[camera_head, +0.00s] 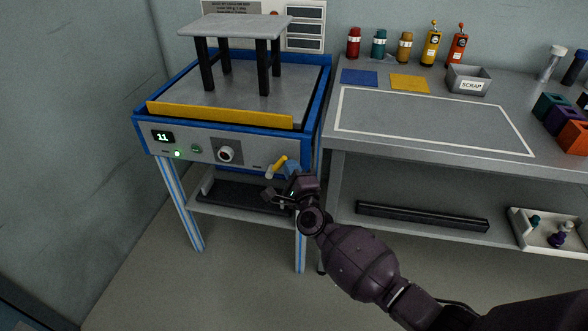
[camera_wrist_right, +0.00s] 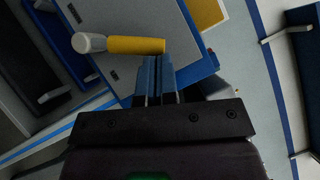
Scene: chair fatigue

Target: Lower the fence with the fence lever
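The fence (camera_head: 218,114) is a long yellow bar standing up along the front edge of the blue-framed machine's grey top. The fence lever (camera_head: 277,167) is a short yellow handle with a pale knob, on the right of the machine's front panel. In the right wrist view the lever (camera_wrist_right: 135,45) lies across, just beyond the fingertips. My right gripper (camera_head: 279,196) is just below and right of the lever. In the wrist view its fingers (camera_wrist_right: 160,62) are close together with nothing seen between them; contact with the lever cannot be told. My left gripper is not in view.
A small grey-topped table (camera_head: 236,27) with black legs stands on the machine. The front panel has a display (camera_head: 163,136) reading 11 and a round knob (camera_head: 226,154). A workbench (camera_head: 432,121) with a scrap bin (camera_head: 468,80) and several bottles stands to the right.

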